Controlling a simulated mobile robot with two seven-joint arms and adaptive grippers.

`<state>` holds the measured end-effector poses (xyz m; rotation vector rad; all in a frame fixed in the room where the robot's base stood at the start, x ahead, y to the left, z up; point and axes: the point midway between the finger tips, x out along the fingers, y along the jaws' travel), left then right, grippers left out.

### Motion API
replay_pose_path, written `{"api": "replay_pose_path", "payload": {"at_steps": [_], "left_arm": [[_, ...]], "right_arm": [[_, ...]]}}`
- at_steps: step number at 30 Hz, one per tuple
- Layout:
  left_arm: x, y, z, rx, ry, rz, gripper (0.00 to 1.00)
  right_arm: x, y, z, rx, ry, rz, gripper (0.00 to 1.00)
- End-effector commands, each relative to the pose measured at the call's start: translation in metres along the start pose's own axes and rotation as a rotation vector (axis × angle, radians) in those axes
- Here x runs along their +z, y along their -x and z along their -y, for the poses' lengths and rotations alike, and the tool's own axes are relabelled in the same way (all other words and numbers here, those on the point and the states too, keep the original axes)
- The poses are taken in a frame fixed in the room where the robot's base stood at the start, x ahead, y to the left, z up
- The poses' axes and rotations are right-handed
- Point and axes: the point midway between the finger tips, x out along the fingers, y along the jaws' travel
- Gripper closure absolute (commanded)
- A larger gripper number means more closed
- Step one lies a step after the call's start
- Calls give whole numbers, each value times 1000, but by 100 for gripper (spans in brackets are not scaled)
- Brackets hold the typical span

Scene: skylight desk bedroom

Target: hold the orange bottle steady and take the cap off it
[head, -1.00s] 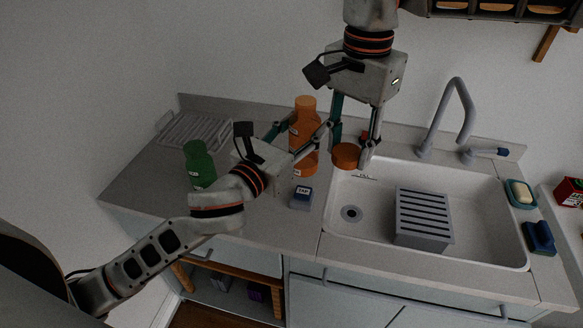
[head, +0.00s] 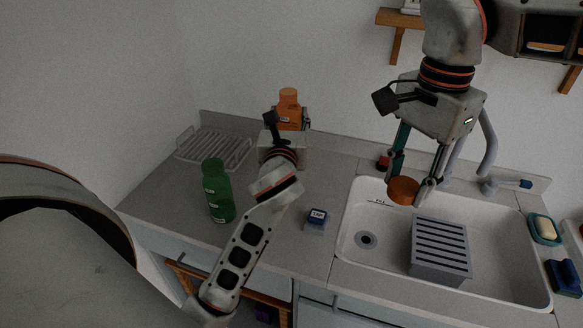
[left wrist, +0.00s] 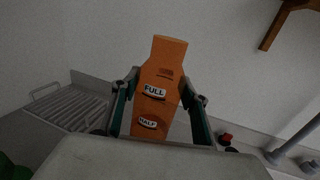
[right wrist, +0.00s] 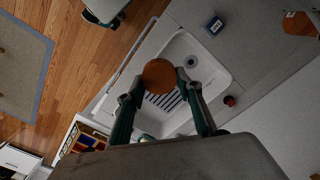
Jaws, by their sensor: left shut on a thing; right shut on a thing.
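The orange bottle (head: 289,98) is upright and has no cap on its top. It also shows in the left wrist view (left wrist: 160,75), with FULL and HALF labels on its face. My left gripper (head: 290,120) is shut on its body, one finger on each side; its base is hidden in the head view. The round orange cap (head: 403,190) is apart from the bottle, to its right. My right gripper (head: 410,185) is shut on the cap and holds it above the sink. The cap also shows between the fingertips in the right wrist view (right wrist: 158,76).
A green bottle (head: 217,190) stands on the counter at left, near a dish rack (head: 213,147). A small blue-topped box (head: 316,222) sits before the sink's left edge. The sink (head: 385,252) holds a grey slatted rack (head: 440,250); a faucet (head: 488,150) stands behind.

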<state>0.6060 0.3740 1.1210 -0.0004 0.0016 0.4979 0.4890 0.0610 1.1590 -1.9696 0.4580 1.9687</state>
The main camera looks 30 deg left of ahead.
Motion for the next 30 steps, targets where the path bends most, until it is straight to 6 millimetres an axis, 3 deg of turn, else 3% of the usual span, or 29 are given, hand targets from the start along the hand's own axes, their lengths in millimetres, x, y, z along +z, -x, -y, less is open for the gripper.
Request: {"api": "replay_pose_path", "payload": {"at_steps": [3,9,17,24,30], "left_arm": [[-35,0,0,0,-2,-5,100],[-78,0,0,-1,0,-2,100],[-99,0,1,-1,2,0,100],[-134,0,0,-1,-1,-1,100],[-139,0,1,-2,1,1,100]], "right_arm": [[0,-9,0,0,0,-1,91],[0,-20,0,-1,0,-1,91],[0,-26,0,-1,0,-1,91],[0,-39,0,1,0,1,91],[0,-40,0,1,0,1,91]]}}
